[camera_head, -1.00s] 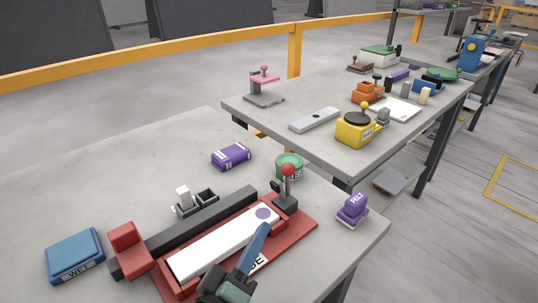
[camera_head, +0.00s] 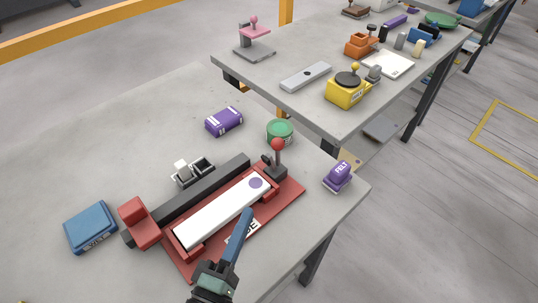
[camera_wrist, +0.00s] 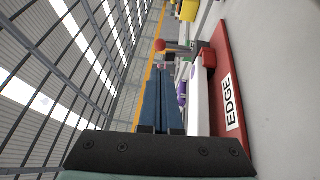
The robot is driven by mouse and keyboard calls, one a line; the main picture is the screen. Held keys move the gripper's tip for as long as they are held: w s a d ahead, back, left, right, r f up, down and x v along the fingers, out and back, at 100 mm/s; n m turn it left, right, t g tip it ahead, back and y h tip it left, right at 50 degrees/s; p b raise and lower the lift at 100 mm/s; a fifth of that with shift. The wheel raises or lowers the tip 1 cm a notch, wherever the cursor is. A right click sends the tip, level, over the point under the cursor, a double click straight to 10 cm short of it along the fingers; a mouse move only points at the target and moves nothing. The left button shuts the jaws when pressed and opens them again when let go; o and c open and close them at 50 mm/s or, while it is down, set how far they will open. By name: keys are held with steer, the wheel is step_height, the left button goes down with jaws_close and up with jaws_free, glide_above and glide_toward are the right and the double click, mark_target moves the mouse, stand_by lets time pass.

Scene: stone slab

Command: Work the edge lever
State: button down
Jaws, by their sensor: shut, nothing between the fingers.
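The edge fixture is a red base plate (camera_head: 290,190) with an "EDGE" label, lying on the near slab. A white bar (camera_head: 215,213) with a purple dot lies along it, beside a dark rail with a red block at its left end. The lever, with a red ball knob (camera_head: 278,144), stands about upright at the plate's far right end. The knob also shows in the wrist view (camera_wrist: 160,45), beyond my fingertips. My gripper (camera_head: 248,211) is shut and empty, its blue fingers over the plate's front side, apart from the lever. The fingers lie together in the wrist view (camera_wrist: 162,78).
A green tin (camera_head: 280,131) stands close behind the lever. A purple "FELT" stamp (camera_head: 338,176) sits to its right near the slab edge. A purple pack (camera_head: 224,121) and a blue box (camera_head: 91,228) lie farther left. A second table holds a yellow device (camera_head: 347,92).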

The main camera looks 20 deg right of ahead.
mark_target(276, 148)
steer(key=p+x, duration=0.2)
steer(key=x, duration=1.2)
steer(key=shift+d+r+p, duration=0.1)
steer(key=shift+p, duration=0.45)
